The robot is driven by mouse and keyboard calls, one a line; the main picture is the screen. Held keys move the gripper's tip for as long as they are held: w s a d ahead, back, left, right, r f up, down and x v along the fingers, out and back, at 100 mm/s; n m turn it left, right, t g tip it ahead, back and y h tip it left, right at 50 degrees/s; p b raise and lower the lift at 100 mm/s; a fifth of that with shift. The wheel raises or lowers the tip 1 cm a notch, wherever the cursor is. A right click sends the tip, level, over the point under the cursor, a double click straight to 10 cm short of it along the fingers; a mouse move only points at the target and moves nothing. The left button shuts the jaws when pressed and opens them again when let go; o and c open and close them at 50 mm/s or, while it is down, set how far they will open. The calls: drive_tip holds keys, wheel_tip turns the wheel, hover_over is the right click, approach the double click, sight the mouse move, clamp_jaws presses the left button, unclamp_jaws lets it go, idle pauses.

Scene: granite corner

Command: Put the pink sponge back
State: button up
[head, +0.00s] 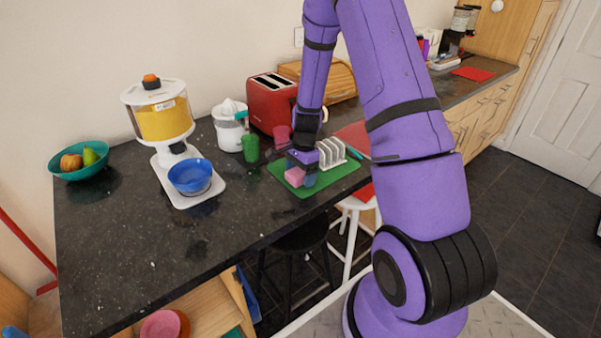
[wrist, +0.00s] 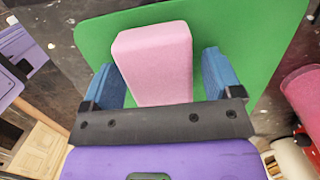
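The pink sponge (head: 294,177) is at the left part of a green mat (head: 333,176) on the dark counter. In the wrist view the sponge (wrist: 156,62) stands between the two blue fingers of my gripper (wrist: 165,80), over the green mat (wrist: 240,30). A gap shows between the sponge and the right finger, and the left finger is close to its side. My gripper (head: 303,168) is open around the sponge. Whether the sponge touches the mat is hard to tell. A white rack (head: 331,152) stands at the back of the mat.
A red toaster (head: 270,103), a white juicer (head: 229,128) and a dispenser with a blue bowl (head: 190,176) are further left. The counter front left is clear.

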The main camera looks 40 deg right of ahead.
idle(0.3)
wheel_tip(320, 180, up, 22)
drive_tip(key=s+a+f+n+t, duration=0.1)
drive_tip(key=s+a+n, duration=0.2)
drive_tip(key=n, duration=0.1)
drive_tip(key=s+a+r+n+t, duration=0.1)
drive_tip(key=s+a+r+n, duration=0.2)
drive_tip(key=s, duration=0.5)
drive_tip(key=s+a+r+n+t+h, duration=0.1)
drive_tip(key=s+a+r+n, duration=0.2)
drive_tip(key=s+r+n, duration=0.3)
drive_tip(key=s+a+r+n+t, duration=0.2)
drive_tip(key=s+a+r+n, duration=0.2)
drive_tip(key=s+r, duration=0.3)
drive_tip(key=s, duration=0.2)
drive_tip(key=shift+s+r+n, duration=0.3)
drive_tip(key=shift+r, duration=0.1)
